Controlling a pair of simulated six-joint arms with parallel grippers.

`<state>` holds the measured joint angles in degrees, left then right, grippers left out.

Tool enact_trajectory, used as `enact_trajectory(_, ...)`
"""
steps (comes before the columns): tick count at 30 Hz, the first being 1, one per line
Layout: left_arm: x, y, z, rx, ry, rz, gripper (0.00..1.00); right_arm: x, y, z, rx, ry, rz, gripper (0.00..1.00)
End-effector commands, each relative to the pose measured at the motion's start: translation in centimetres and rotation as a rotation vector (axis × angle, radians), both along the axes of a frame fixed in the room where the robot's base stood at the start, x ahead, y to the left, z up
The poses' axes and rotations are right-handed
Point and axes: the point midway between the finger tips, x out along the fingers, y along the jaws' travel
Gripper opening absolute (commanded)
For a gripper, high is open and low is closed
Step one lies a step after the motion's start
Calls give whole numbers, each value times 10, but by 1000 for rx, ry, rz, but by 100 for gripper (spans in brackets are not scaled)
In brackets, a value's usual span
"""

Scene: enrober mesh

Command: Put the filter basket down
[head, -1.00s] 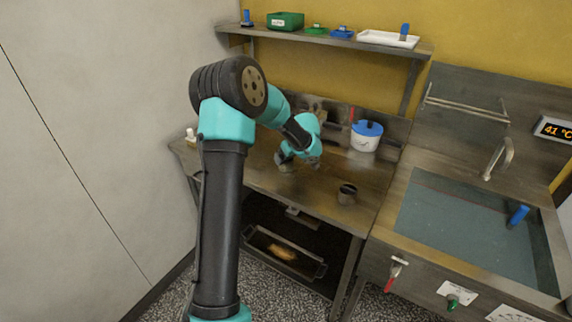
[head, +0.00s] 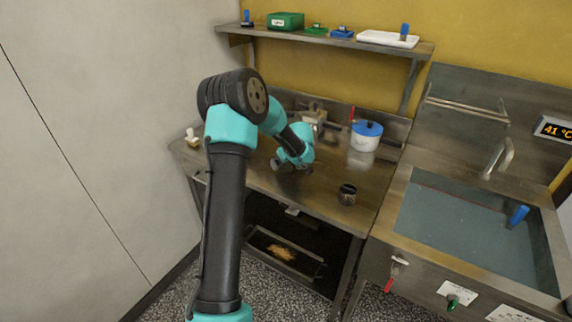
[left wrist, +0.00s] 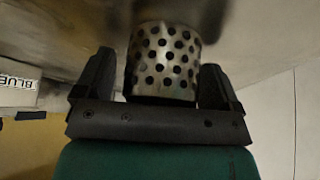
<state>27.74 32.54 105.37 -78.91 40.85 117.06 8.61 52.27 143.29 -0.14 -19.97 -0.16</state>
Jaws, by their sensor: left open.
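The filter basket (left wrist: 163,62) is a perforated metal cylinder in the left wrist view, between the two spread fingers of my left gripper (left wrist: 155,85). A gap shows beside the basket on at least one side, and the jaws are open. In the head view my left gripper (head: 284,165) is low over the worktop (head: 270,185), left of a dark cup (head: 347,194). There the basket is not clearly visible behind my arm. Whether its base fully touches a surface is hard to tell. My right gripper is not in view.
A white pot with a blue lid (head: 366,136) stands at the back of the worktop, near a metal fixture (head: 312,115). The sink (head: 465,230) is at right. A shelf (head: 330,40) runs above. A box marked BLUE (left wrist: 18,88) shows in the left wrist view.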

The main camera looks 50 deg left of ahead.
Motion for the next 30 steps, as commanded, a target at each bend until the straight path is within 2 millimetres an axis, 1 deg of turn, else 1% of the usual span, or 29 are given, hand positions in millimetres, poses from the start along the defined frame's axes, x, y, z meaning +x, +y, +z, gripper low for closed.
enact_trajectory(2, 0, 0, 0, 0, 0, 0, 89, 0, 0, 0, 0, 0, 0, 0)
enact_trajectory(20, 0, 0, 0, 0, 0, 0, 33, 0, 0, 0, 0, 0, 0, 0)
enact_trajectory(26, 0, 0, 1, 0, 0, 0, 32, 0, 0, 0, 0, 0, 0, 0)
enact_trajectory(30, 0, 0, 6, 1, -1, 0, 32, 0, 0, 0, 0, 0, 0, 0)
